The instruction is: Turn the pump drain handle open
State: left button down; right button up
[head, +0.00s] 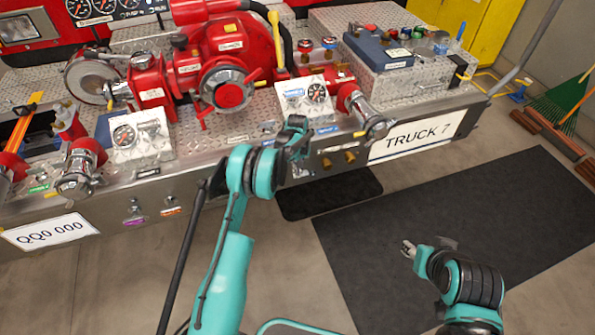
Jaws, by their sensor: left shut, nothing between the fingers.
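The red pump (225,55) sits on the truck's diamond-plate bumper deck, with a round metal cap at its front. Small metal controls with coloured tags line the bumper front: one above a purple tag (134,207) and one by an orange tag (170,204). Their tags are too small to read, so I cannot tell which control is the pump drain handle. My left gripper (297,137) is shut and empty at the bumper's front edge, right of the pump's middle. It hides part of the bumper there. My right gripper (408,249) is over the dark mat, away from the bumper; its fingers are too small to judge.
Gauge panels (305,95) and (141,135) stand on the deck, and capped red outlets project at both sides. The TRUCK 7 plate (418,134) is on the front. A dark floor mat (470,220) lies at right, with open floor around it.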

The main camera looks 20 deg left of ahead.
pick_arm(q)
jog(key=shift+s+a+f+t+h, duration=0.2)
jog(key=shift+t+h, duration=0.2)
jog(key=shift+h, duration=0.3)
dwell(0.3)
jog(key=shift+s+a+f+b, duration=0.3)
jog(key=shift+a+f+b, duration=0.2)
jog(key=shift+b, duration=0.25)
jog(key=shift+s+a+f+t+h+b, duration=0.15)
jog(key=shift+f+t+h+b, duration=0.2)
jog(key=shift+t+h, duration=0.7)
jog(key=shift+a+f+t+h+b, duration=0.2)
jog(key=shift+f+t+h, duration=0.35)
jog(key=shift+h, duration=0.9)
jog(key=shift+d+f, duration=0.2)
jog(key=shift+f, duration=0.9)
dwell(0.5)
